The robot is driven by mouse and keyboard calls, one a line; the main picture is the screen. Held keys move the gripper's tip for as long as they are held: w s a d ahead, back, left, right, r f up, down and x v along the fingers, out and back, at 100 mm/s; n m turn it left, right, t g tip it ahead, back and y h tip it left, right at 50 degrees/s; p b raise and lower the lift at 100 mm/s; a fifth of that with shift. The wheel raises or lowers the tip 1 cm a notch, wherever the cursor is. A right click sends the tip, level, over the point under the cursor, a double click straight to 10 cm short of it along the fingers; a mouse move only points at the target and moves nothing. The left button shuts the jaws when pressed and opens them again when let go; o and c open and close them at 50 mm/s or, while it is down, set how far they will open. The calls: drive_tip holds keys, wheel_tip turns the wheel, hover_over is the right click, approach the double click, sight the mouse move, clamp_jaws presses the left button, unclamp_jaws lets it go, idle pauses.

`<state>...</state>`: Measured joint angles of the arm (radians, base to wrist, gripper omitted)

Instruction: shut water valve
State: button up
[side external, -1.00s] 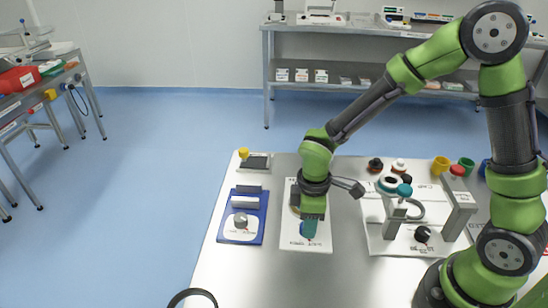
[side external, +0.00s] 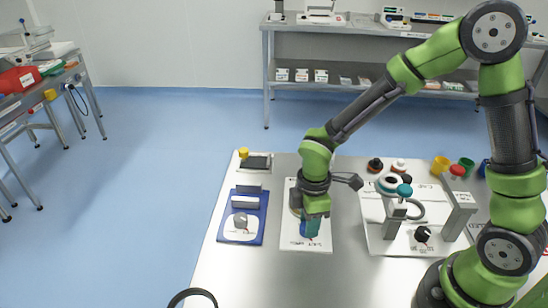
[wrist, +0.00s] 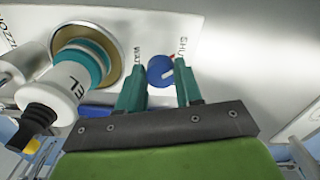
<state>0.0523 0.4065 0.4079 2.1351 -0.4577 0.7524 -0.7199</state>
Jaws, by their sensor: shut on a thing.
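The water valve is a round blue knob with a red mark (wrist: 160,70) on a white panel (side external: 318,246). In the wrist view it sits between the two teal fingers of my gripper (wrist: 160,80), beside partly hidden lettering reading "WAT" and "SHU". My gripper (side external: 310,228) points down at the front part of the panel in the side view and is shut on the knob. There the fingers mostly hide the knob.
A white and teal cylinder on a brass ring (wrist: 88,70) stands close left of my gripper in the wrist view. A blue board (side external: 254,228) lies left of the panel. A white fixture board (side external: 385,243) with upright posts stands to the right.

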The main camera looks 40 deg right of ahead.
drive_tip(key=o, duration=1)
drive_tip(key=shift+r, duration=0.1)
wheel_tip(320, 180, up, 17)
drive_tip(key=shift+f, duration=0.1)
